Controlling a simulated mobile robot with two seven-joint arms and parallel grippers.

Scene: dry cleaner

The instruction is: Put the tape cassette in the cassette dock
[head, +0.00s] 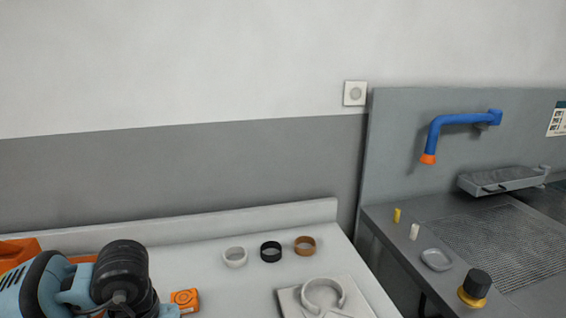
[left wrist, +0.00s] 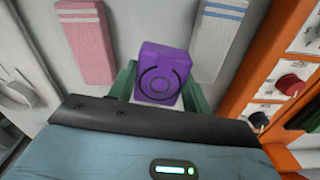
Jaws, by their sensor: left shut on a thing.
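A purple block with a dark ring mark (left wrist: 158,72), which looks like the tape cassette, is held in the left wrist view. My left gripper (left wrist: 157,90) is shut on it, with a green finger on each side. In the head view my left arm is at the lower left, and its fingertips and the purple block do not show. A pale plate with a raised open ring (head: 322,294) lies on the white counter at the bottom of the head view. I cannot tell whether it is the cassette dock. My right gripper is not in view.
White, black and brown rings (head: 270,252) stand on the white counter (head: 215,284). A small orange block (head: 185,300) sits beside my left arm. The left wrist view shows pink (left wrist: 84,42) and white striped (left wrist: 222,40) pieces and an orange-framed panel with knobs (left wrist: 290,85). A sink unit (head: 505,240) is at right.

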